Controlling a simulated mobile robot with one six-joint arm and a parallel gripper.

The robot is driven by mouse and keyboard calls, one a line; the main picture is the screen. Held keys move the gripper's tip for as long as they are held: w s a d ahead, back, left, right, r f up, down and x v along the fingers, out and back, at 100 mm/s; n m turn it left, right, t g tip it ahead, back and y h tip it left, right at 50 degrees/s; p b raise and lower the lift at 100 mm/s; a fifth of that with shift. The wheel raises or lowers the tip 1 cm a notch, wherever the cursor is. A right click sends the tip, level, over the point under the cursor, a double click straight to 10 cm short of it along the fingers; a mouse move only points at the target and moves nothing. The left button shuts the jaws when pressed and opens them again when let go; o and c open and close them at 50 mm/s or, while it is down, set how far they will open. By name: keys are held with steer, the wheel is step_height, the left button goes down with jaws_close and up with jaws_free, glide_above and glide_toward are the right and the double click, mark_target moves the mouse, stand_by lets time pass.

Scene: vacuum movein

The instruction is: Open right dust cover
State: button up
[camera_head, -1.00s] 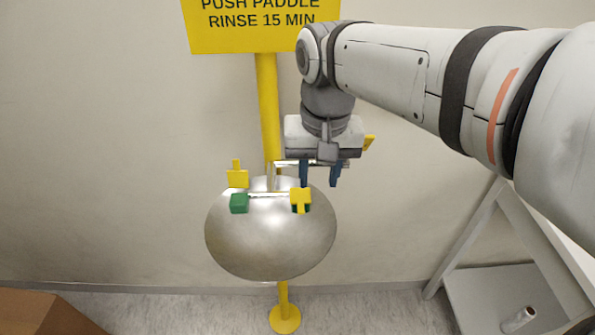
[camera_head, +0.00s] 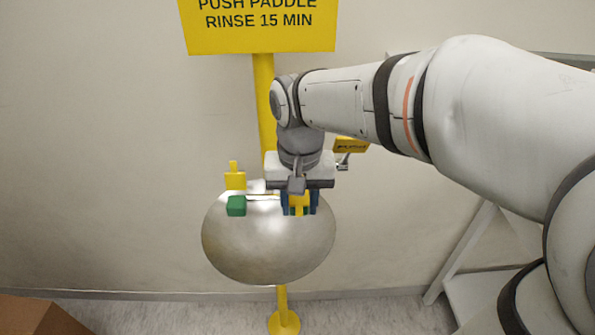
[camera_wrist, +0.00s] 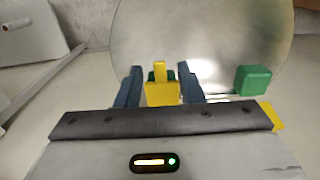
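The right dust cover (camera_head: 299,202) is yellow and sits over a green spray head at the right of the eyewash bowl (camera_head: 262,262). In the wrist view the yellow cover (camera_wrist: 162,94) shows with green edges beside it. My gripper (camera_head: 300,207) is at the right cover, with one blue finger on each side. In the wrist view the fingers of my gripper (camera_wrist: 160,88) are apart, with the cover between them and no clear grip on it. The left dust cover (camera_head: 235,180) stands up behind the uncovered left green spray head (camera_head: 236,206).
A yellow post (camera_head: 264,100) with a yellow sign (camera_head: 258,25) rises behind the bowl. A yellow paddle (camera_head: 350,145) is just right of my wrist. A white shelf (camera_head: 470,255) stands at right, a cardboard box (camera_head: 40,316) at lower left.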

steer(key=shift+c, duration=0.2)
jaws_close()
stand_by(0.3)
steer(key=p, duration=0.1)
steer(key=r+g+p, duration=0.1)
steer(key=p, duration=0.1)
steer(key=shift+w+r, duration=0.25)
steer(key=g+p, duration=0.2)
steer(key=p, duration=0.1)
steer(key=shift+w+r, duration=0.4)
steer(key=shift+w+g+p, duration=0.15)
steer(key=shift+g+p, duration=0.55)
steer(key=shift+p, duration=0.1)
steer(key=shift+f, duration=0.1)
